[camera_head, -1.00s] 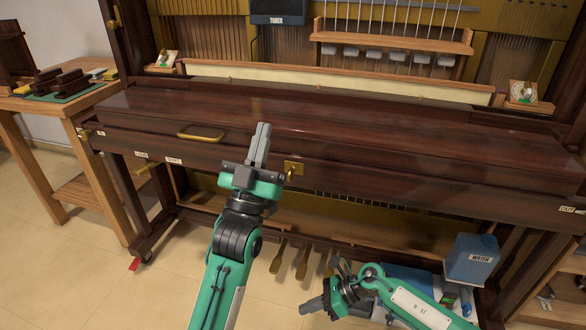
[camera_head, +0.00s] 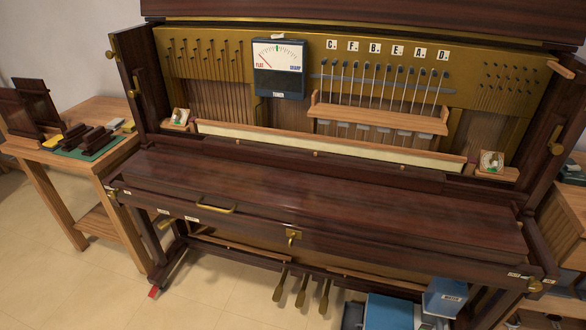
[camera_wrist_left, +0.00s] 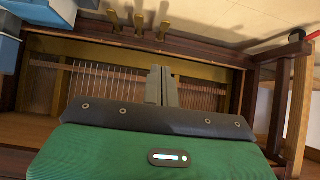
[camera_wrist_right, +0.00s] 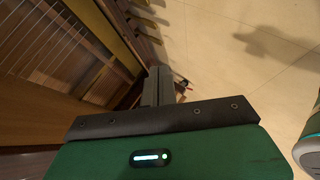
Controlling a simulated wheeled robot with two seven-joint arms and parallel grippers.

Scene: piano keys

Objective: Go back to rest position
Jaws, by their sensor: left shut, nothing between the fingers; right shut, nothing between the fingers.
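My left gripper (camera_wrist_left: 161,86) shows in the left wrist view with its grey fingers shut and nothing between them. Behind it is the open lower part of the piano, with strings and brass pedals (camera_wrist_left: 165,22). My right gripper (camera_wrist_right: 157,86) shows in the right wrist view, also shut and empty, beside the lower strings and above the floor. Neither arm is in the head view. The piano (camera_head: 300,205) stands there with its key lid closed. A brass handle (camera_head: 216,205) and a brass lock plate (camera_head: 293,234) are on its front.
A wooden side table (camera_head: 75,152) with tools on a green mat stands at the left. A blue water container (camera_head: 446,297) stands at the lower right by the piano. A tuner gauge (camera_head: 279,66) hangs at the back. The floor (camera_head: 225,290) at the front left is clear.

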